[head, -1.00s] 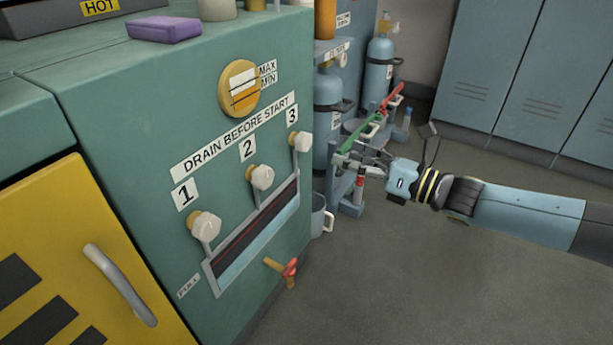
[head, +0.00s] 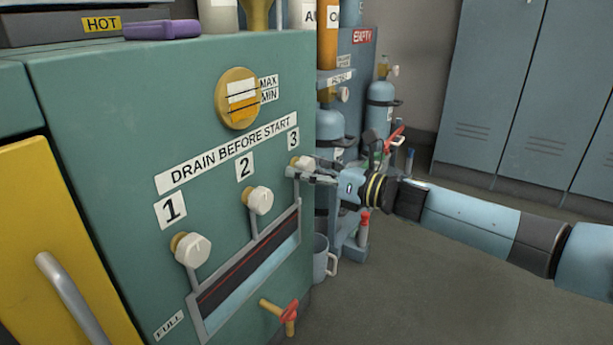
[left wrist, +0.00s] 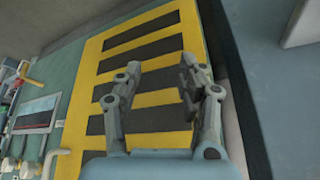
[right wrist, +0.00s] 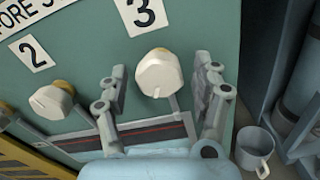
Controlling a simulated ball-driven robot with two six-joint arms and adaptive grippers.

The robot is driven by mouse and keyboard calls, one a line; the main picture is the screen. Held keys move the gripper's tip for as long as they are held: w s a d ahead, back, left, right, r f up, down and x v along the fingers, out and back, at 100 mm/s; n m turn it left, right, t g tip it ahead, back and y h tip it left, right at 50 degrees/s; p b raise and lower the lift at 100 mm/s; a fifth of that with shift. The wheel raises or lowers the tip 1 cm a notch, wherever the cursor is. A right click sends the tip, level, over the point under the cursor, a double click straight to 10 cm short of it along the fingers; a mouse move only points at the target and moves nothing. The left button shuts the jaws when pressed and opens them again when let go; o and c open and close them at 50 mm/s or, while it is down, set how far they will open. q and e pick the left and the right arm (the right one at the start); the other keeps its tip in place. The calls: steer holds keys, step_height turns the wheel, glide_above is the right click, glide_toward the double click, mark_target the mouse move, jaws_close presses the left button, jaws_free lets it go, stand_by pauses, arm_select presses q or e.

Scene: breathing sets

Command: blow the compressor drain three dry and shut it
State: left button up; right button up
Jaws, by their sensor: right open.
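Drain three is a white knob (right wrist: 159,74) under the label 3 on the green compressor (head: 90,90); it also shows in the head view (head: 303,162), partly hidden by my gripper. My right gripper (head: 303,172) is open at this knob, its fingers on either side of it in the right wrist view (right wrist: 158,90), apart from it as far as I can tell. Knobs two (head: 260,200) and one (head: 194,249) sit lower left. My left gripper (left wrist: 158,80) is open and empty before a yellow and black striped panel (left wrist: 150,50).
A sloped trough (head: 250,262) runs below the knobs. A red-handled tap (head: 288,312) juts out beneath it. A grey mug (head: 320,258) and gas cylinders (head: 381,105) stand right of the compressor. Blue lockers (head: 530,90) line the back. The floor at front right is clear.

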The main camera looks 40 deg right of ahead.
steer(key=shift+w, duration=0.15)
steer(key=shift+c, duration=0.5)
steer(key=c, duration=1.1)
